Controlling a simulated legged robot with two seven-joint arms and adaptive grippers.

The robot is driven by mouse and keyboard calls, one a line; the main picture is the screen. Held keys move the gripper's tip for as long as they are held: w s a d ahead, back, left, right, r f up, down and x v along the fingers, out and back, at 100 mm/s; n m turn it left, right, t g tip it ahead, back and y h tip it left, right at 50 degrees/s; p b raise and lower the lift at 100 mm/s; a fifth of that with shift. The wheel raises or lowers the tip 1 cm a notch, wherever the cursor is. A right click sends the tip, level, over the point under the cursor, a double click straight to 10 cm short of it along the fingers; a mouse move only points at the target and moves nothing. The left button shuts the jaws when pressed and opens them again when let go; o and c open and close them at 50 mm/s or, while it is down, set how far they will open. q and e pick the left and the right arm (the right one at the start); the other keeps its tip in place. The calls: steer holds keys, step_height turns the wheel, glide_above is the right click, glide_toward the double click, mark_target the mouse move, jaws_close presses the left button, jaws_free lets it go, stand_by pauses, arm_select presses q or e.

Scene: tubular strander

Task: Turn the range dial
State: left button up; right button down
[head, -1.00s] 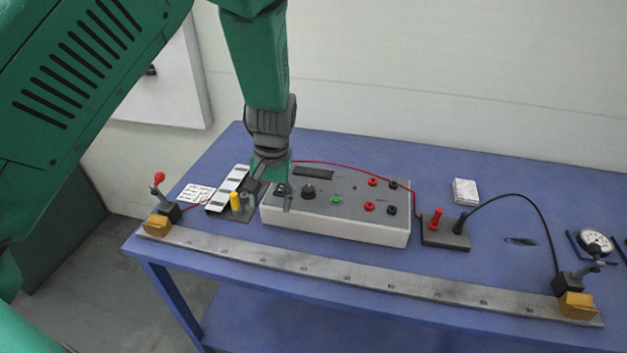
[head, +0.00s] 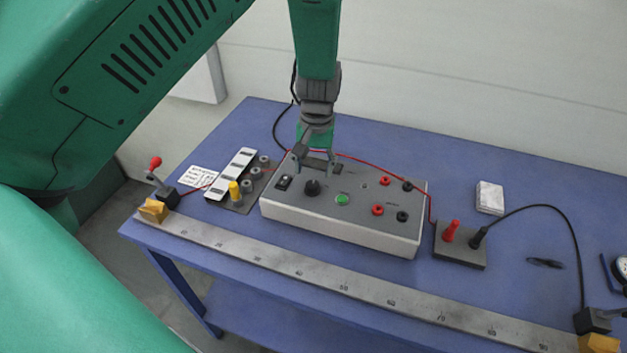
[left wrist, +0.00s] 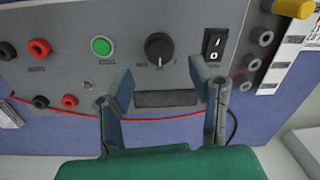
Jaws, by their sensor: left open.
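The range dial is a black round knob (head: 312,187) on the top of a grey instrument box (head: 340,236), between a rocker switch (head: 283,182) and a green button (head: 342,200). In the left wrist view the dial (left wrist: 159,47) shows whole, with a white pointer mark. My left gripper (head: 315,172) is open and empty above the back part of the box, just behind the dial in the head view. In the left wrist view its two fingers (left wrist: 168,88) stand apart, with the dial ahead of and between their tips. I see no contact. My right gripper is not in view.
A red wire (head: 385,168) runs behind and over the box's back edge. Red and black sockets (head: 378,210) sit right of the button. A terminal block with a yellow post (head: 234,192) stands close on the left. A long ruler bar (head: 330,280) lies in front.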

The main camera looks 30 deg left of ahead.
mark_target(313, 184)
arm_select(q)
steer(key=shift+f+p, duration=0.3)
steer(key=shift+f, duration=2.5)
steer(key=shift+s, duration=0.1)
jaws_close()
